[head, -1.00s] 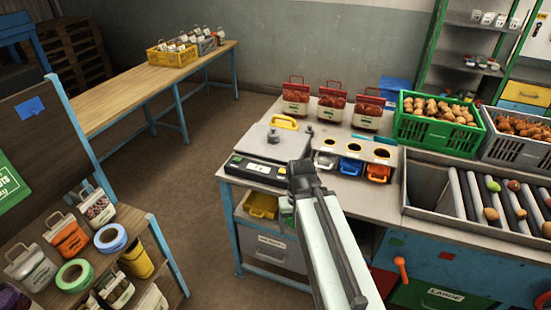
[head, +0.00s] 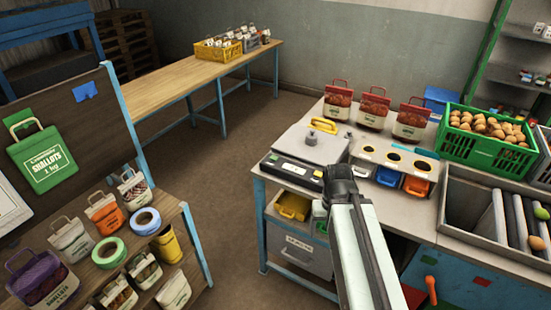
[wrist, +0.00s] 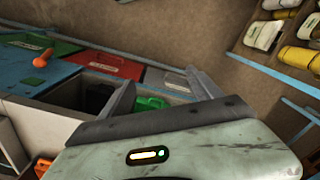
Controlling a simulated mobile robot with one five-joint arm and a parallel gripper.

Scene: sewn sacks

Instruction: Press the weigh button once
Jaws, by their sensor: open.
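The scale (head: 310,144) stands on the left end of the workbench in the head view. Its black front panel (head: 291,171) carries a pale display and a small yellow spot near the right end; I cannot tell for sure which mark is the weigh button. My arm's dark end covers the area just right of the panel, and my fingers are hidden there. In the wrist view my gripper (wrist: 160,88) is open and empty, its two grey fingers spread apart over the bench's front side. The scale does not show clearly in the wrist view.
Red sacks (head: 373,108) stand behind a grey holder (head: 393,153) with coloured bins right of the scale. A green crate (head: 486,153) of produce and rollers are farther right. A rack with sacks and tape rolls (head: 108,252) is at left; open floor lies between.

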